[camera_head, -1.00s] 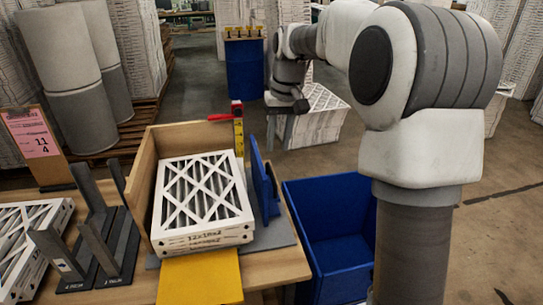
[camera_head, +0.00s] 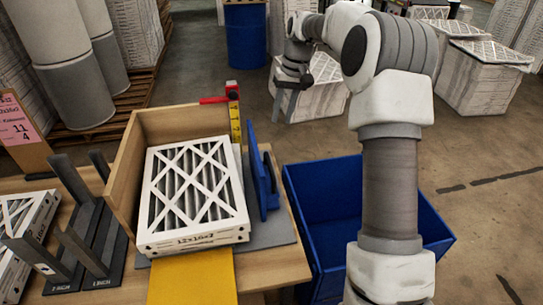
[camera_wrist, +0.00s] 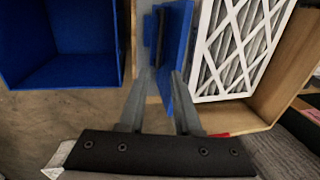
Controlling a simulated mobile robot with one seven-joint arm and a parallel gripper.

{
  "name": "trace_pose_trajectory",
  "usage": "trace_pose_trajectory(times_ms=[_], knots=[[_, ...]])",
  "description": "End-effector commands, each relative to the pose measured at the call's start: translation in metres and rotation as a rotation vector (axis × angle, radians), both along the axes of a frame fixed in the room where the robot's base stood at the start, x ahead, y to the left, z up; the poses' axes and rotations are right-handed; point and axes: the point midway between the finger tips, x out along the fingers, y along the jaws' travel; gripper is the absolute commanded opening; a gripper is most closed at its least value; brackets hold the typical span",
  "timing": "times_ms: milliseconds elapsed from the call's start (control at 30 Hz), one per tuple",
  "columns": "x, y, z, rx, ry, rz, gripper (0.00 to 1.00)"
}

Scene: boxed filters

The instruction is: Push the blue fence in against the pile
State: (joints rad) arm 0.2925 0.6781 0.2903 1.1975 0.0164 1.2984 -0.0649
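The blue fence (camera_head: 260,172) stands upright on a grey base at the right of the pile, with a dark handle on its outer side. The pile of white-framed filters (camera_head: 192,192) sits against the wooden corner walls (camera_head: 118,170). A narrow strip shows between fence and pile. My gripper (camera_head: 287,98) is beyond the table's far end in the head view, apart from the fence. In the wrist view my gripper (camera_wrist: 156,84) is open, with fingers apart and nothing between them. The fence (camera_wrist: 178,48) lies ahead of the fingers, and the filters (camera_wrist: 230,45) are to its right.
A blue bin (camera_head: 325,200) stands right of the table. A yellow tape measure (camera_head: 235,115) with a red clamp (camera_head: 213,100) is at the far corner. A yellow pad (camera_head: 193,278) lies in front of the pile. A dark rack (camera_head: 85,240) stands at left.

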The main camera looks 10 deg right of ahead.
Motion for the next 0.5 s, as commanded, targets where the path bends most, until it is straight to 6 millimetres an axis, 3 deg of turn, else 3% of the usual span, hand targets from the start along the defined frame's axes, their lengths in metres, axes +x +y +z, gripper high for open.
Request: trace_pose_trajectory(times_ms=[500], knots=[[-0.002,0.022,-0.107,0.001,0.005,0.003,0.32]])
